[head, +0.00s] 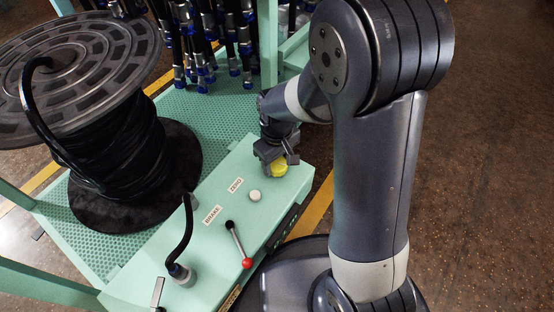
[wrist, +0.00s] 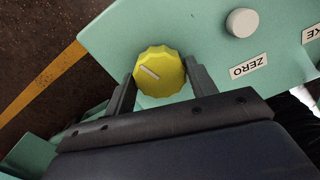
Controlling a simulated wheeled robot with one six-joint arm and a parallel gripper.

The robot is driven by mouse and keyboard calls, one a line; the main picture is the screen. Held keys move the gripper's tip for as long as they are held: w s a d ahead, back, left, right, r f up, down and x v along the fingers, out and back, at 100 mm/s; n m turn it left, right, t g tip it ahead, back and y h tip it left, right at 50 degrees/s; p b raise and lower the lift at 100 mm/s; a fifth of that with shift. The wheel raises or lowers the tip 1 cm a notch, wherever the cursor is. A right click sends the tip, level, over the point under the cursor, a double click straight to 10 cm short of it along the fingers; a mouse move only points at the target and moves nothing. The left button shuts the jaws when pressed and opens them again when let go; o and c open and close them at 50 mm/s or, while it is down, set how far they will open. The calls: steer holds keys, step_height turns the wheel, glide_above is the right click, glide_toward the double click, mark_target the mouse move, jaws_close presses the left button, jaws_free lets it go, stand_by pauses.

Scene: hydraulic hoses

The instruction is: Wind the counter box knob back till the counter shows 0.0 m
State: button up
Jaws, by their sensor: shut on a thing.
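The counter box (head: 200,250) is a pale green housing in the head view, with labels ZERO and BRAKE on its top. Its knob (wrist: 160,72) is yellow and scalloped, with a white pointer line that slants in the wrist view; it also shows in the head view (head: 278,168), partly covered by my gripper. My gripper (wrist: 160,78) is shut on the knob, one finger on each side. The counter display is on the box's right side face (head: 285,228), seen too steeply for me to read its figures.
A white round button (head: 254,196) sits by the ZERO label. A lever with a red ball (head: 246,262) stands near BRAKE. A large reel of black hose (head: 110,150) stands left of the box. Hoses with blue-ended fittings (head: 205,45) hang behind.

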mark_target(277, 163)
steer(key=shift+r+m+p, duration=0.15)
steer(key=shift+m+p, duration=0.25)
steer(key=shift+p, duration=0.05)
steer(key=shift+m, duration=0.5)
steer(key=shift+m+p, duration=0.8)
steer(key=shift+m, duration=0.2)
steer(key=o, duration=1)
steer(key=shift+c, duration=0.2)
step_height(277, 163, up, 10)
steer(key=p, duration=0.4)
steer(key=shift+r, duration=0.25)
